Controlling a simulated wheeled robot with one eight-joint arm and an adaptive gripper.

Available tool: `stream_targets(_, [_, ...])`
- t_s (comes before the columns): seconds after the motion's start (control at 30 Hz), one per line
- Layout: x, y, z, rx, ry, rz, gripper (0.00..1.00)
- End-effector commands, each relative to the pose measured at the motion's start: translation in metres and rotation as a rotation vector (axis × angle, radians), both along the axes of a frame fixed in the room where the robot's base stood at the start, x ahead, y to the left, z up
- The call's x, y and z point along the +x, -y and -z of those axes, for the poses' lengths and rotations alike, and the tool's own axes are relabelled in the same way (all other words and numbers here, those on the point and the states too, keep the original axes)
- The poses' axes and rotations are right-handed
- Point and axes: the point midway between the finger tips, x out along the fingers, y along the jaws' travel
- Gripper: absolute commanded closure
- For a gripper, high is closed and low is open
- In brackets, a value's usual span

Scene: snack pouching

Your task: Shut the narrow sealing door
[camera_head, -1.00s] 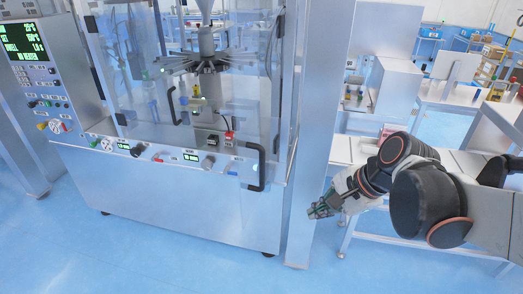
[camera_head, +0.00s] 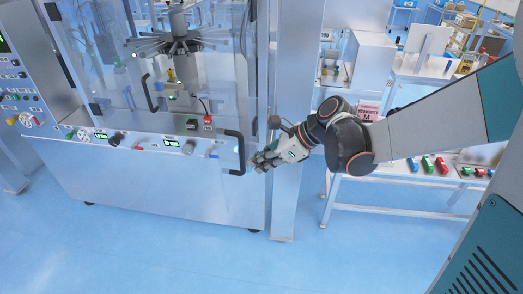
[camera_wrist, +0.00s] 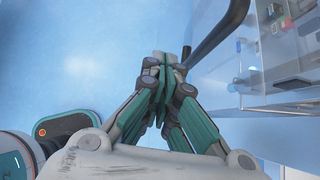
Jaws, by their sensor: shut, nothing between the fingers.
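The narrow sealing door is a clear panel (camera_head: 222,122) at the right of the machine front, with a black bar handle (camera_head: 235,152). It appears to stand ajar, out from the cabinet; its exact angle is hard to tell. My gripper (camera_head: 257,163) is just right of the handle's lower part, its fingers shut and empty, pointing left. In the wrist view, my gripper's fingertips (camera_wrist: 172,62) are together close beside the dark handle (camera_wrist: 215,40). I cannot tell whether they touch it. The clear panel (camera_wrist: 272,100) lies to the right there.
A wider clear door with its own black handle (camera_head: 152,92) is to the left. A metal post (camera_head: 288,190) stands right behind my gripper. A bench (camera_head: 400,180) with small coloured items is at right. The blue floor (camera_head: 150,255) in front is clear.

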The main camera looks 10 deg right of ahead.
Motion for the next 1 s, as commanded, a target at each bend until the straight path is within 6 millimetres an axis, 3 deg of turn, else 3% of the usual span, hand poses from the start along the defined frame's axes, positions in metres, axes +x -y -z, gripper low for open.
stream_targets(0.27, [0.016,-0.035,0.04,-0.002,0.001,-0.003,1.0])
stream_targets(0.53, [0.029,-0.064,0.036,-0.001,0.0,-0.002,1.0])
stream_targets(1.0, [0.032,-0.069,0.035,-0.002,0.001,0.001,1.0])
